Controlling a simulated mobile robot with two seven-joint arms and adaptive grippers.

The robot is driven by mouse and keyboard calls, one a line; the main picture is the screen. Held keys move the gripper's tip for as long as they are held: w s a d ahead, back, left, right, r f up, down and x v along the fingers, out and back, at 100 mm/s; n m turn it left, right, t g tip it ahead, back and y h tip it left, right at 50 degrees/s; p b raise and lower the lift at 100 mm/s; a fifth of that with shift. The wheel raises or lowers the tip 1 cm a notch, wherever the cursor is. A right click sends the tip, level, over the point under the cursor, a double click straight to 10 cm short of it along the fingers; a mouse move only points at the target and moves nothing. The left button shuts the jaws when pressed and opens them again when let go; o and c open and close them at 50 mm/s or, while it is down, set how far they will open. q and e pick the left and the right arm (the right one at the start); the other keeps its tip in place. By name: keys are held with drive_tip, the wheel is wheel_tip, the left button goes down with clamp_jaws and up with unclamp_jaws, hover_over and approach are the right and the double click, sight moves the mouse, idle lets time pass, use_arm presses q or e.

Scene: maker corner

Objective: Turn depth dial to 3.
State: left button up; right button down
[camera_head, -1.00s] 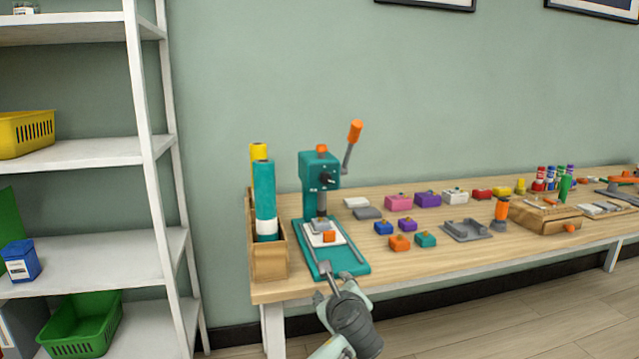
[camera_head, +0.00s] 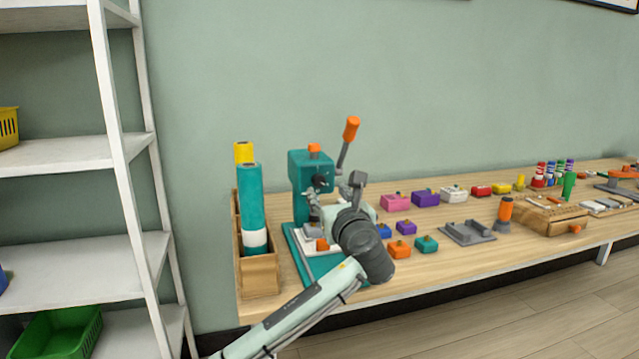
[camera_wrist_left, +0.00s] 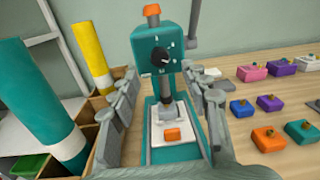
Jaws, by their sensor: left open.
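The teal press (camera_head: 309,172) stands at the left end of the workbench, with an orange-handled lever (camera_head: 348,138) on its right side. Its black depth dial (camera_head: 321,181) is on the front of the head. The dial (camera_wrist_left: 160,58) shows in the left wrist view with small white marks around it, too small to read. My left gripper (camera_head: 335,190) is in front of the press head. In the left wrist view its fingers (camera_wrist_left: 162,100) are spread wide, empty, on either side of the press column, below the dial. The right gripper is in neither view.
A wooden box (camera_head: 259,276) holding teal and yellow rolls stands close left of the press. An orange block (camera_wrist_left: 172,134) sits on the press's white plate. Several coloured blocks and a grey tray (camera_head: 467,233) lie to the right. A white shelf (camera_head: 75,268) stands left.

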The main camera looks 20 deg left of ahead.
sight(320, 182)
use_arm(q)
drive_tip(key=x, duration=0.6)
drive_tip(key=shift+a, duration=0.1)
drive_tip(key=shift+w, duration=0.1)
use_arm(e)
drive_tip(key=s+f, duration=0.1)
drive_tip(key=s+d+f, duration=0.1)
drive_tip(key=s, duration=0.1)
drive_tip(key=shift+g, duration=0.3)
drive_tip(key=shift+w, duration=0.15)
use_arm(q)
drive_tip(key=c, duration=0.7)
clamp_jaws()
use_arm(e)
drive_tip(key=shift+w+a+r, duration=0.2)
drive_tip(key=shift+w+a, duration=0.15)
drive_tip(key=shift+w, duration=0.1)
